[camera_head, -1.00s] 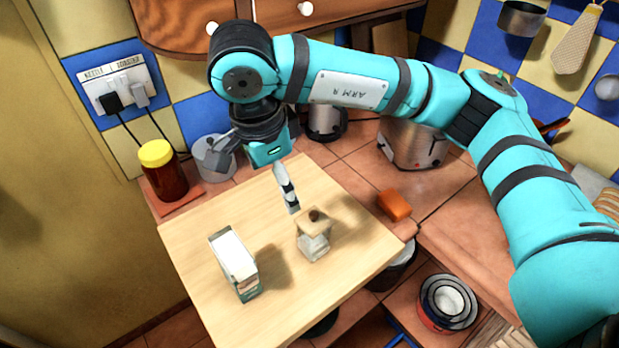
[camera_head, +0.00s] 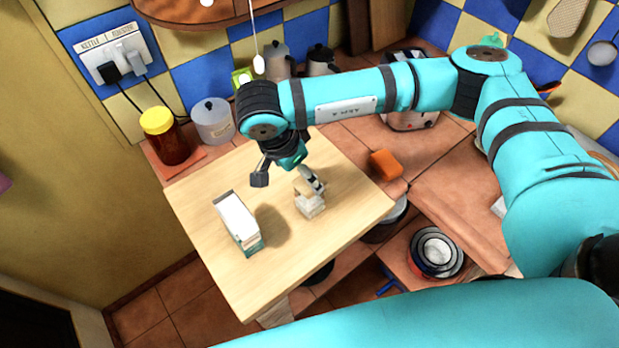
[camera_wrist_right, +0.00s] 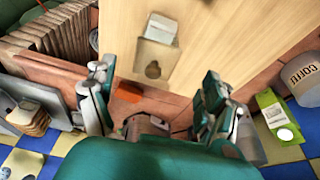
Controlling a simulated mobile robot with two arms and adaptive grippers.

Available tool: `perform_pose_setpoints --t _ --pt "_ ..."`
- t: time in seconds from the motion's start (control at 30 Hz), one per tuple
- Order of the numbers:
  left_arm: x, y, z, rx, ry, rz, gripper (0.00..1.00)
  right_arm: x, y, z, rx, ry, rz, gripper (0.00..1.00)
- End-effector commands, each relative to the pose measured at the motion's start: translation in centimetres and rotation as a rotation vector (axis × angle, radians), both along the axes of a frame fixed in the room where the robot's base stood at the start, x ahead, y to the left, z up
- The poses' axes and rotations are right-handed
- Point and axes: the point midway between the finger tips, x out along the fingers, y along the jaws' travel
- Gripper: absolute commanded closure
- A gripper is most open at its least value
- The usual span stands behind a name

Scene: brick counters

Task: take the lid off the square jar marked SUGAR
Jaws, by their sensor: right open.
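A small square jar (camera_head: 310,207) with clear, pale sides and a wooden lid (camera_head: 299,187) stands upright on the wooden board. No SUGAR marking is readable. In the right wrist view the lid (camera_wrist_right: 153,55) shows from above with its dark round knob, ahead of my fingers. My right gripper (camera_head: 287,180) is open and empty. One finger is left of the lid and the other overlaps the lid's right side in the head view. Contact cannot be told. Both fingers frame the wrist view (camera_wrist_right: 157,90). My left gripper is not in view.
A white carton (camera_head: 238,221) stands left of the jar on the board (camera_head: 273,283). Behind are a yellow-lidded jar (camera_head: 166,136) and a canister (camera_head: 212,121), marked COFFEE in the wrist view (camera_wrist_right: 302,76). An orange block (camera_head: 385,164) lies right. The board's front is clear.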

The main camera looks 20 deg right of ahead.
Motion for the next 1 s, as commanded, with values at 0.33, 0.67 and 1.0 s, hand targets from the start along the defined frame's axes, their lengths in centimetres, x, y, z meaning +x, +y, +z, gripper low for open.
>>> perform_pose_setpoints --t 0.33,0.67,1.0 --pt "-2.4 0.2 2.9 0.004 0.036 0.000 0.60 0.1 -1.9 -4.0 -0.001 0.003 -0.002 0.15" --pt "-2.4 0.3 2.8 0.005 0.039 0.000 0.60 0.2 -2.0 -4.5 -0.001 0.001 -0.002 0.23" --pt "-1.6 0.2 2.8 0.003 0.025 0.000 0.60 0.2 -1.9 -4.4 -0.001 0.001 -0.002 0.68"
